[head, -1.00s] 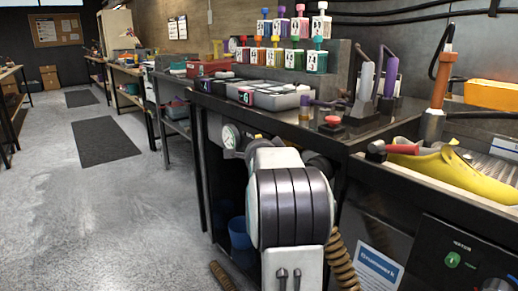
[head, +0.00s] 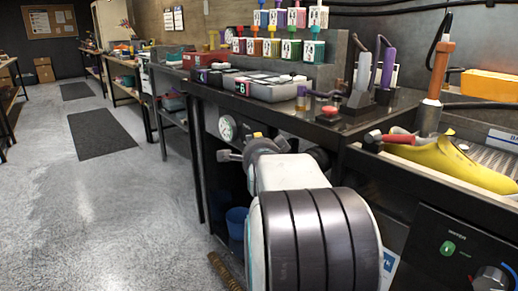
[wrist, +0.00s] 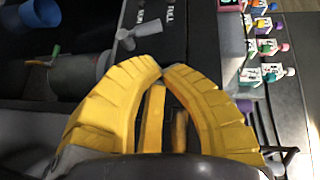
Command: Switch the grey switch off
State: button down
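My gripper (wrist: 163,74) shows in the wrist view with two yellow ribbed fingers curved together, their tips meeting or nearly so. Nothing shows between the tips. A small grey lever-like part (wrist: 138,38), which looks like the grey switch, stands out from a dark panel just beyond and left of the fingertips, apart from them. White lettering lies beside it. I cannot read its on or off position. In the head view my arm hides most of the gripper, and I cannot clearly make out the switch there.
A black workbench (head: 345,131) holds paint bottles (head: 313,50), a red button (head: 328,115) and tool holders. A blue bucket (head: 237,222) stands below.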

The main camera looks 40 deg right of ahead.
jog(key=shift+s+a+r, duration=0.1)
jog(key=shift+s+a, duration=0.35)
jog(key=shift+s, duration=0.05)
dwell(0.4)
